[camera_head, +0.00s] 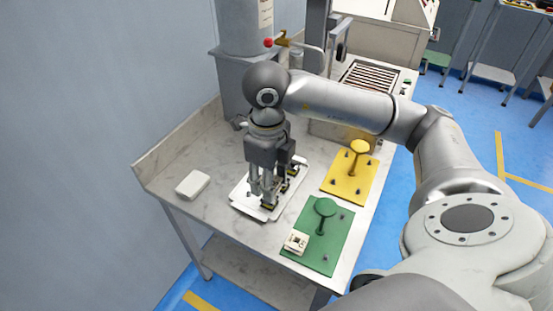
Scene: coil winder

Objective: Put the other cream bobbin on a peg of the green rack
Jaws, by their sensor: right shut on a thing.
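The green rack (335,246) lies flat at the table's near right. It has a tall green post with a round top (325,207) and short dark pegs. One cream bobbin (296,242) sits at its near left corner. My right gripper (264,200) points down over the white tray (245,205), left of the green rack. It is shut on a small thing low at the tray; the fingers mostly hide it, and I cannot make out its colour. Small dark and yellowish pieces show in the tray beside the fingers. My left gripper is not in view.
A yellow rack (345,187) with a yellow post lies behind the green rack. A white box (193,185) lies on the left of the marble table (215,150). A grey column and a machine with a slatted top (367,78) stand at the back.

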